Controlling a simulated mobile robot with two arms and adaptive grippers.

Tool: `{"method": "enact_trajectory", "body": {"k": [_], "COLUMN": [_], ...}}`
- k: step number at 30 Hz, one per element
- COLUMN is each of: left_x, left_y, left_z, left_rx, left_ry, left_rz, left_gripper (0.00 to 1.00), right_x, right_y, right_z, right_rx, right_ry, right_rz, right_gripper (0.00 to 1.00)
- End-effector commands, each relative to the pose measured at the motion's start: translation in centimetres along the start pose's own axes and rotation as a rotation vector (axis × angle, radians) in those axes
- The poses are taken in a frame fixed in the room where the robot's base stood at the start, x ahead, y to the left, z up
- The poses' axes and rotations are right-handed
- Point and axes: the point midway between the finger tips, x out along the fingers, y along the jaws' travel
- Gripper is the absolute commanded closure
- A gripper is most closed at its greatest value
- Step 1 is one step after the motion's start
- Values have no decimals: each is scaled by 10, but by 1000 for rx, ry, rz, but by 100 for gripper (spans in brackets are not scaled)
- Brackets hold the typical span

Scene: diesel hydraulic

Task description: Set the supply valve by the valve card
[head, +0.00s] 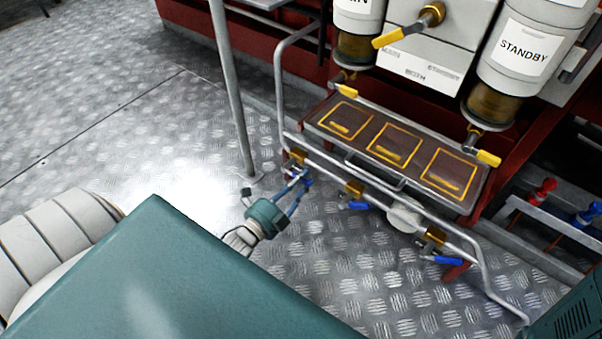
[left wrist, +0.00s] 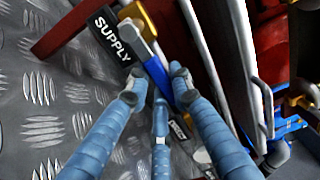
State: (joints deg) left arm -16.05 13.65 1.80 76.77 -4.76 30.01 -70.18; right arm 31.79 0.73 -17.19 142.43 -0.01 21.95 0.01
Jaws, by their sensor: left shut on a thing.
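The supply valve is a brass valve (head: 297,156) with a blue lever on the lower grey pipe, leftmost of three there. In the left wrist view its black SUPPLY tag (left wrist: 109,36) and blue lever (left wrist: 157,74) show. My left gripper (head: 299,181) is at this lever. In the left wrist view its blue fingers (left wrist: 157,88) are closed around the lever, hiding its end. A white strip (head: 417,73) on the grey box, seemingly reading BOTH, may be the valve card; the small print is unreadable. My right gripper is not in view.
Two more blue-levered valves (head: 355,190) (head: 434,238) sit along the pipe. Above is a brown tray (head: 466,202) with yellow-outlined squares. A canister labelled STANDBY (head: 523,48) and a yellow lever (head: 388,38) are higher. An upright grey post (head: 232,90) stands left of the pipes.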

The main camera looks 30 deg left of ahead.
Motion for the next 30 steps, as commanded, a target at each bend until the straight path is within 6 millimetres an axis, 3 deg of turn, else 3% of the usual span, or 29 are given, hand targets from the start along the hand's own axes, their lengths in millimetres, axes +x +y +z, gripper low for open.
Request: {"method": "enact_trajectory", "body": {"k": [18, 19, 22, 30], "left_x": [-1, -1, -1, -1], "left_y": [6, 6, 5, 4], "left_z": [0, 0, 0, 0], "left_rx": [55, 55, 54, 52], "left_ry": [1, 1, 1, 0], "left_rz": [5, 5, 5, 2], "left_gripper": [100, 77, 58, 58], "right_x": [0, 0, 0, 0], "right_y": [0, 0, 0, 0], "right_z": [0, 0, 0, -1], "right_rx": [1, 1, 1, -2], "right_ry": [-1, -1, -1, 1], "right_rz": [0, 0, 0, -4], "right_gripper": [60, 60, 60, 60]}}
